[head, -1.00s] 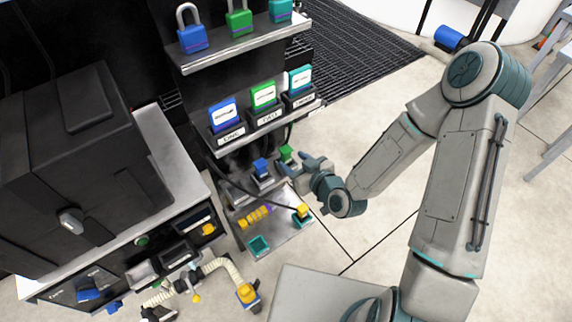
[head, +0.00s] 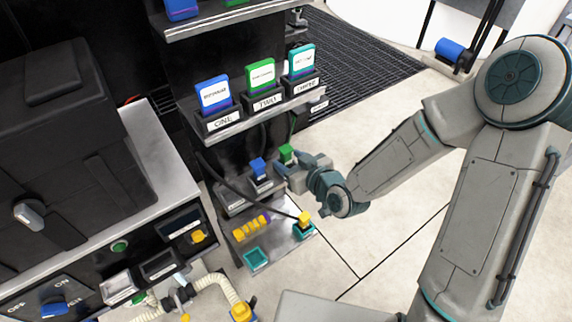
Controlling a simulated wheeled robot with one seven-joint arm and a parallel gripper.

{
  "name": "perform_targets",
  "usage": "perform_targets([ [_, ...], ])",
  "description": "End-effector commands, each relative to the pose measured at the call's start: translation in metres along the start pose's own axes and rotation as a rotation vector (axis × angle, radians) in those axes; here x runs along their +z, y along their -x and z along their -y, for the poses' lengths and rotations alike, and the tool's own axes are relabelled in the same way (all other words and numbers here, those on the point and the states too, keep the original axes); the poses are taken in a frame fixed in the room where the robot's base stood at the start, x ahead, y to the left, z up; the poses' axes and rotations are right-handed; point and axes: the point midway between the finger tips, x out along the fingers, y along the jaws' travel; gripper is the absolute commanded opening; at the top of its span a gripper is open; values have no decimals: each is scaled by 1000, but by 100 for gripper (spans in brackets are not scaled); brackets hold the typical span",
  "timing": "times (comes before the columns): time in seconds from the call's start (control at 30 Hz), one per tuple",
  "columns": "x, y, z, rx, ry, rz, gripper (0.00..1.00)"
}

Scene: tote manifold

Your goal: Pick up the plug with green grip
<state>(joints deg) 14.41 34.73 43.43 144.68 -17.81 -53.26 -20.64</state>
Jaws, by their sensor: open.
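The plug with green grip (head: 286,153) sits at the right end of the lower shelf unit, beside a plug with blue grip (head: 258,167). A dark cable runs up from near the green grip. My gripper (head: 284,168) is at the green plug, its fingers pointing left just below and beside the grip. The fingers are open. Whether they touch the plug cannot be told, and the plug's lower part is hidden behind the gripper.
A plug with yellow grip (head: 304,218) stands in a teal socket at the lower right of the tray (head: 284,246). A black cable crosses above the tray. Labelled bins (head: 218,122) stand on the shelf above. Open floor (head: 375,235) lies to the right.

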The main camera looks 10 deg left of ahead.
Motion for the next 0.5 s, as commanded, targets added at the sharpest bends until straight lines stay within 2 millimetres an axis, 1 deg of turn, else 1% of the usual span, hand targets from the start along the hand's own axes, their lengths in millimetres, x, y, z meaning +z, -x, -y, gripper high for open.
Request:
perform_targets([
  [0.07, 0, -3, -1, 1, -1, -1, 49],
  [0.13, -2, -11, -2, 0, -2, -1, 49],
  [0.3, -4, -37, -7, -2, -2, -1, 49],
  [0.4, -5, -48, -7, -1, -2, -2, 49],
  [0.5, -5, -52, -7, -1, -1, 0, 49],
])
